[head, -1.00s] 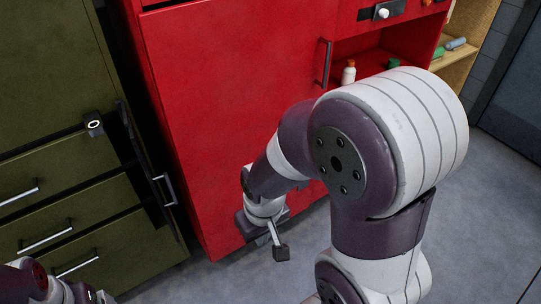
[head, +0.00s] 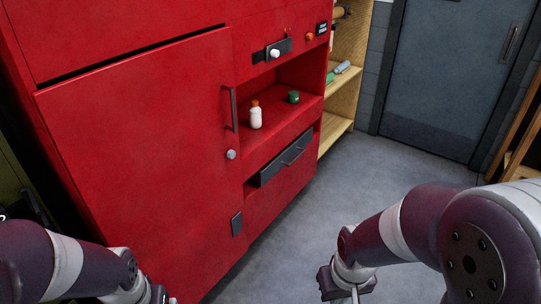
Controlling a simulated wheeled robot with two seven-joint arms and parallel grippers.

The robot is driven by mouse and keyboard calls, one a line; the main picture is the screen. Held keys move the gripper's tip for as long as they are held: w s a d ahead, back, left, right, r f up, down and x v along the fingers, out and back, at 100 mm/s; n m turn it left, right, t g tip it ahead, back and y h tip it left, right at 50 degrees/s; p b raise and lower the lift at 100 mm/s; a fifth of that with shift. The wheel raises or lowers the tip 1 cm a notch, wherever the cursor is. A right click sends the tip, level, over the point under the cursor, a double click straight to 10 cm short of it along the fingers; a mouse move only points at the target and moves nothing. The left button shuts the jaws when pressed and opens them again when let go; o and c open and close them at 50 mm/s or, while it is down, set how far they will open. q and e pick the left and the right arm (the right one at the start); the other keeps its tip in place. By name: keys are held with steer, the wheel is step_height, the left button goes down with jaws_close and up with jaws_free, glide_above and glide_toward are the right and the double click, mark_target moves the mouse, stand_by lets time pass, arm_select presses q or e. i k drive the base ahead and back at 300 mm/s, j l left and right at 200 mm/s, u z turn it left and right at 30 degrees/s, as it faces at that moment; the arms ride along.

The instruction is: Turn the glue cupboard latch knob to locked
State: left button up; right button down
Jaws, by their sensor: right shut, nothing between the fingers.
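A large red cupboard (head: 140,130) fills the left and middle of the head view, its door closed. A small round grey knob (head: 231,154) sits near the door's right edge, below a dark vertical handle (head: 229,108). Which way the knob is turned is too small to tell. My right gripper (head: 354,293) is at the bottom edge, right of the cupboard and well apart from the knob; it is shut and empty. My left gripper (head: 160,297) is cut off by the bottom edge, and its fingers are not clear.
A niche right of the door holds a white bottle (head: 256,116) with an orange cap and a green item (head: 293,97). A white knob (head: 275,53) sits on a dark plate above. A dark drawer (head: 284,160) is below. Wooden shelves (head: 341,80) stand beyond; grey floor (head: 330,205) is clear.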

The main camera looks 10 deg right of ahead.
mark_target(231, 154)
steer(key=i+l, duration=0.6)
steer(key=l, duration=0.2)
steer(key=i+l+z, duration=0.1)
steer(key=i+l, duration=0.55)
steer(key=l, duration=0.1)
